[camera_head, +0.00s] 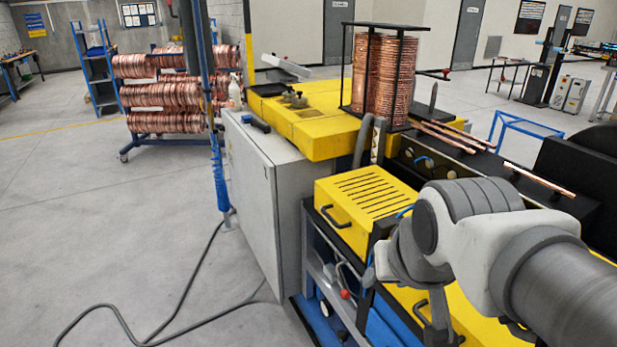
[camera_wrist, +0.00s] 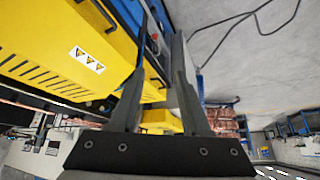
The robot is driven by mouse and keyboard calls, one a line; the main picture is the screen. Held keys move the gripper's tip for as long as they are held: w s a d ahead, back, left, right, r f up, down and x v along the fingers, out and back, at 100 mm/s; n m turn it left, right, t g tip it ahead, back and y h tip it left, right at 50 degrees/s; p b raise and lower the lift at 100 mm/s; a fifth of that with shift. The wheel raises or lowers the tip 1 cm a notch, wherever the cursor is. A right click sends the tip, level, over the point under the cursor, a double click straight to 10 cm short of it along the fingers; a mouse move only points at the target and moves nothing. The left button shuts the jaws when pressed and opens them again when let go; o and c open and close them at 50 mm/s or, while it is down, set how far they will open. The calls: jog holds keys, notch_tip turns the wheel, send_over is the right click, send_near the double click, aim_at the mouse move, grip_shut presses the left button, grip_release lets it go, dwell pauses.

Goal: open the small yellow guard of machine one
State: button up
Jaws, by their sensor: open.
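A yellow slotted guard (camera_head: 372,193) with a black handle (camera_head: 335,216) on its front stands shut on the machine, in the middle of the head view. A second yellow guard (camera_head: 478,322), with its own black handle (camera_head: 420,312), lies nearer, partly hidden behind my arm. I cannot tell for sure which is the small guard. In the wrist view, yellow guard surfaces (camera_wrist: 62,38) with slots, warning triangles and a black handle (camera_wrist: 95,14) fill the left. My gripper (camera_wrist: 163,65) is open and empty; its fingers are apart from the handles. Its fingertips are unclear in the head view.
A grey cabinet (camera_head: 253,195) stands left of the slotted guard, beside a yellow bench top (camera_head: 320,128) with an upright copper coil (camera_head: 384,75). Copper tubes (camera_head: 450,137) lie behind the guards. A cable (camera_head: 150,338) crosses the otherwise clear floor at left.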

jog(key=w+f+m+t+b, duration=0.2)
jog(key=w+f+m+b, duration=0.3)
jog(key=w, duration=0.9)
jog(key=m+t+b, duration=0.7)
jog(key=m+t, duration=0.2)
jog(key=m, duration=0.5)
send_near(330, 216)
jog(key=w, duration=0.4)
jog(key=w+f, duration=0.1)
jog(key=w, duration=0.3)
jog(key=w+p, duration=0.1)
jog(key=w, duration=0.3)
jog(key=shift+d+f, duration=0.2)
jog(key=shift+f, duration=0.05)
grip_shut()
